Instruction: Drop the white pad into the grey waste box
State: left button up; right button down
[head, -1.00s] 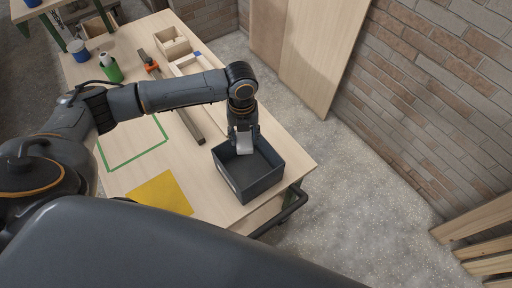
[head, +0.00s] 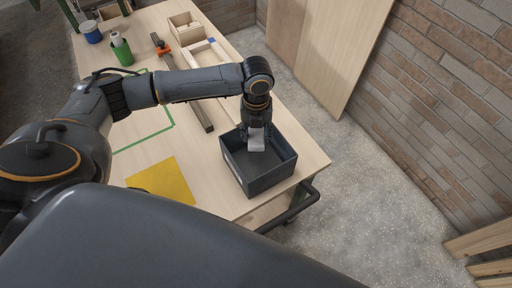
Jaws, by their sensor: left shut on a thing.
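The grey waste box (head: 262,183) is a dark, open-topped box near the right end of the wooden workbench. My left gripper (head: 256,133) points down over the far part of the box opening. It is shut on the white pad (head: 256,144), which hangs below the fingers, within the outline of the opening. I cannot tell whether the pad is above the rim or below it. The fingertips are partly hidden by the wrist and the pad. My right gripper is not in view.
A yellow sheet (head: 161,180) lies left of the box on the workbench (head: 215,205). Behind are a long bar (head: 190,98), an orange clamp (head: 162,49), a wooden tray (head: 186,28), a green bottle (head: 122,50) and a blue tin (head: 91,32). Boards lean on the brick wall.

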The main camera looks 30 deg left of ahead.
pick_arm(q)
jog(key=shift+r, duration=0.1)
jog(key=o, duration=1)
jog(key=shift+c, duration=0.2)
jog(key=shift+o, duration=0.7)
jog(key=shift+r, duration=0.15)
notch_tip(320, 180, up, 12)
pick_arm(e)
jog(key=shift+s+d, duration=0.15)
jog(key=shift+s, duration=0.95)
pick_arm(q)
jog(key=shift+f, duration=0.25)
